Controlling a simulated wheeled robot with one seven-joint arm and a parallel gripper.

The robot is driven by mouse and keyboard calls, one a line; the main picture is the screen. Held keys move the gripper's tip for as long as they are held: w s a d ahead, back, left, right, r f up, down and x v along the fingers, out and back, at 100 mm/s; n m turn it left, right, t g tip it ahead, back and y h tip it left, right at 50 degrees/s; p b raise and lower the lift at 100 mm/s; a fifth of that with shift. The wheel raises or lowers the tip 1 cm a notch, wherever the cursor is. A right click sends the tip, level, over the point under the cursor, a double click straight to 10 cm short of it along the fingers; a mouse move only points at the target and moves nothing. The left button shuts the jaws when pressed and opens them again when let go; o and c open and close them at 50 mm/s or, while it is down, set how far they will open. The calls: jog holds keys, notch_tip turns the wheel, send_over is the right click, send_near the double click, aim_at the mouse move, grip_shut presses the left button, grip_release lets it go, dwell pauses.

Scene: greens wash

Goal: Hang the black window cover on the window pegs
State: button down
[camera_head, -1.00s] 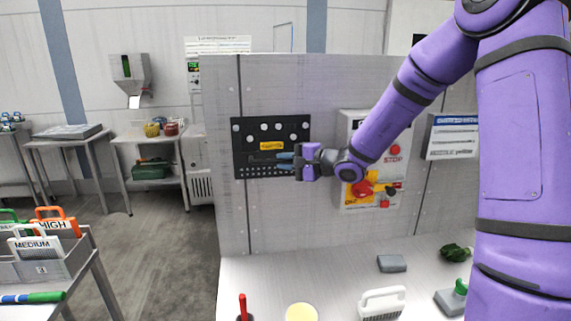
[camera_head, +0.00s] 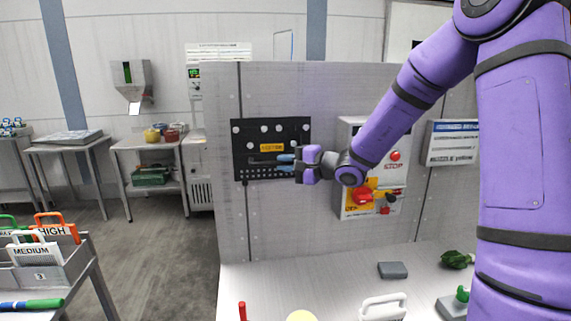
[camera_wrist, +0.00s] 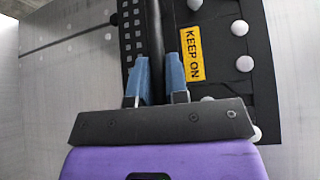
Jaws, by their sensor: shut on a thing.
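The black window cover (camera_head: 243,166) is upright against the grey wall panel, left of the control box; it also shows in the wrist view (camera_wrist: 218,72). It has a yellow "KEEP ON" label (camera_wrist: 191,53), a row of small square holes along its lower part and a dark bar handle (camera_wrist: 156,35). Several white round pegs or knobs (camera_wrist: 240,28) show on its face and edges. Whether the cover is seated on them I cannot tell. My gripper (camera_head: 295,160) is at the cover's lower right; its blue fingers (camera_wrist: 158,80) are shut on the handle.
A control box (camera_head: 352,135) with a red STOP button and a red-and-yellow switch is right of my gripper. A white sign (camera_head: 450,143) is farther right. Below is a pale counter (camera_head: 345,273) with a grey block (camera_head: 392,270) and a white-handled tool (camera_head: 383,307).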

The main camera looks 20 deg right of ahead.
jog(key=shift+s+a, duration=0.2)
jog(key=shift+s, duration=0.55)
jog(key=shift+s, duration=0.3)
dwell(0.6)
jog(key=shift+s+a, duration=0.2)
jog(key=shift+s, duration=0.6)
jog(key=shift+s+a, duration=0.15)
jog(key=shift+s, duration=0.65)
jog(key=shift+s, duration=0.25)
jog(key=s+a, duration=0.1)
jog(key=s, duration=0.5)
jog(key=shift+s+a, duration=0.2)
jog(key=shift+s, duration=0.1)
dwell(0.5)
dwell(0.4)
